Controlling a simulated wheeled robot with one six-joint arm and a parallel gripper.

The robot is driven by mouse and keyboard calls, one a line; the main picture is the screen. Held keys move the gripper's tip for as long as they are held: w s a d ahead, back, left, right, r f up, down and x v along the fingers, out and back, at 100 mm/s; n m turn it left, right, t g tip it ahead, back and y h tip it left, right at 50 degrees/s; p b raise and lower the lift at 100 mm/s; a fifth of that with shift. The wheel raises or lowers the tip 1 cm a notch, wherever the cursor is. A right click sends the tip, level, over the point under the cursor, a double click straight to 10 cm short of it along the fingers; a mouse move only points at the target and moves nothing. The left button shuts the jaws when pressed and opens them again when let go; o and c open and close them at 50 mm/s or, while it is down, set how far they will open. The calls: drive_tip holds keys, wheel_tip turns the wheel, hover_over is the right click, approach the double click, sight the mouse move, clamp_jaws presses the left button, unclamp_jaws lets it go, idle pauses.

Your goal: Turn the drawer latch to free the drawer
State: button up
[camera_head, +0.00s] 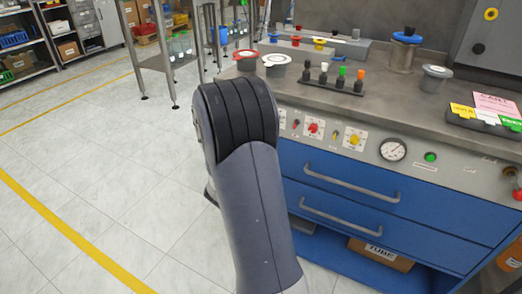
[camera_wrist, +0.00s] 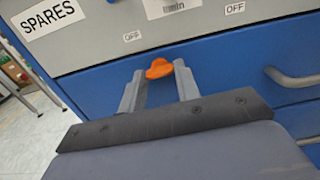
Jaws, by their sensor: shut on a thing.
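The orange drawer latch (camera_wrist: 157,69) shows in the wrist view at the top edge of the blue drawer front (camera_wrist: 220,80). My gripper (camera_wrist: 158,76) has its two grey fingers on either side of the latch and is shut on it. The blue drawer (camera_head: 350,172) with its bar handle (camera_head: 350,183) also shows in the head view, flush in the bench. There my arm hides the latch and the gripper.
A second blue drawer (camera_head: 350,213) lies below. Knobs and a gauge (camera_head: 394,150) sit on the grey panel above the drawers. Cups, a block of colored pegs (camera_head: 332,84) and label cards stand on the bench top. The floor at the left (camera_head: 80,160) is clear.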

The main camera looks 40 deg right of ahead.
idle(0.3)
drive_tip(key=o, duration=1)
drive_tip(key=p+v, duration=0.2)
drive_tip(key=v, duration=0.8)
drive_tip(key=shift+s+a, duration=0.15)
drive_tip(key=shift+a, duration=0.25)
drive_tip(key=shift+d, duration=0.1)
drive_tip(key=b+x, duration=0.2)
drive_tip(key=x, duration=0.8)
drive_tip(key=shift+d, duration=0.3)
